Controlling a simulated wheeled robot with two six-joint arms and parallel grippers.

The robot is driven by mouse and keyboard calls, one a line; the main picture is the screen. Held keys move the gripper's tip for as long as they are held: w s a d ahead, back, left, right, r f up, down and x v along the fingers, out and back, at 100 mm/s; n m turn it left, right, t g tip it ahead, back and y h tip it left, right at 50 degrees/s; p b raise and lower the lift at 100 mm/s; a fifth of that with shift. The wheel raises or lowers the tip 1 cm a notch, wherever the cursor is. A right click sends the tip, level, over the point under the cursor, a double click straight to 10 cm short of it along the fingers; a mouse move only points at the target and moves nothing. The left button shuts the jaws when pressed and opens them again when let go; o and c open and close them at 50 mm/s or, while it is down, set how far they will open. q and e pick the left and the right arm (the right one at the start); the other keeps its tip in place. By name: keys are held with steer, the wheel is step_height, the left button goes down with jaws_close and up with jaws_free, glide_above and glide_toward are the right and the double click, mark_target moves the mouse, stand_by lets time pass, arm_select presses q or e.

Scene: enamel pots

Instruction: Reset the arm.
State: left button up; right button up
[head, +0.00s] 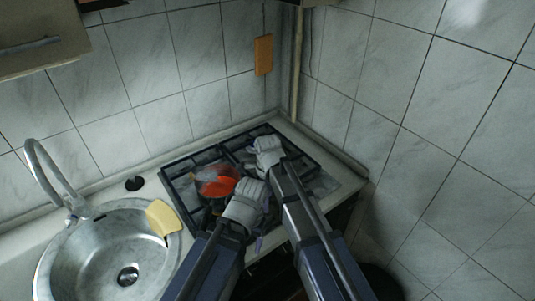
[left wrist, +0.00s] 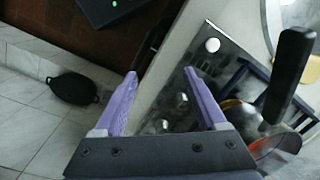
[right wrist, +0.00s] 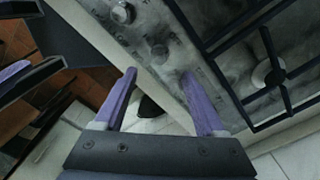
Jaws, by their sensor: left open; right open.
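The task names no object. My left gripper (left wrist: 161,73) is open and empty in its wrist view, over the front edge of the hob near the knobs. My right gripper (right wrist: 160,73) is open and empty, near the hob's front edge and knobs. In the head view both arms reach over the right part of the hob, and their fingers are mostly hidden. A red-orange pot (head: 219,187) sits on the hob (head: 177,184), just left of my left wrist. A black handle (left wrist: 288,75) stands above it in the left wrist view.
A round steel sink (head: 100,262) with a tap (head: 45,165) is at left, with a yellow cloth or sponge (head: 163,217) on its rim. Tiled walls (head: 440,140) close the corner. A black pan (left wrist: 73,88) lies on the tiled floor.

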steer(key=s+d+n, duration=0.5)
steer(key=d+n, duration=0.3)
steer(key=n, duration=0.2)
steer(key=s+d+n, duration=0.6)
steer(key=d+n, duration=0.3)
steer(key=n, duration=0.1)
steer(key=s+a+n+h, duration=0.1)
steer(key=s+a+n, duration=0.2)
steer(key=a, duration=0.8)
steer(key=s, duration=0.2)
steer(key=shift+s+n, duration=0.35)
steer(key=shift+n, duration=0.05)
